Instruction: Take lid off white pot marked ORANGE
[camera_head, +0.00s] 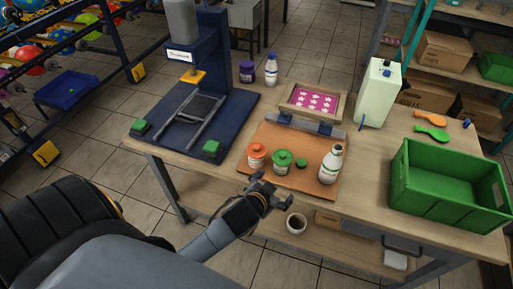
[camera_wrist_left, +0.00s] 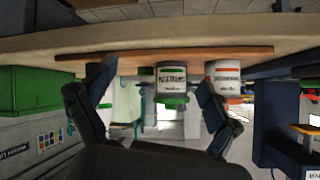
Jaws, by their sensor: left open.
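The white pot with an orange lid (camera_head: 257,156) stands upright at the left of a brown board on the table. In the left wrist view, which looks upside down, this pot (camera_wrist_left: 224,73) shows orange lettering, and a finger hides part of it. Beside it stands a pot with a green lid (camera_head: 282,161), seen between the fingers in the wrist view (camera_wrist_left: 171,80). My left gripper (camera_head: 265,188) is open and empty at the table's front edge, in front of the pots and apart from them. My right gripper is not in view.
A small green cap (camera_head: 301,164) and a white bottle (camera_head: 330,166) stand on the board (camera_head: 262,136). The blue press (camera_head: 215,60) is at the left, a framed pink screen (camera_head: 314,101) behind, and a green crate (camera_head: 452,206) at the right. A cup (camera_head: 296,223) sits below the tabletop.

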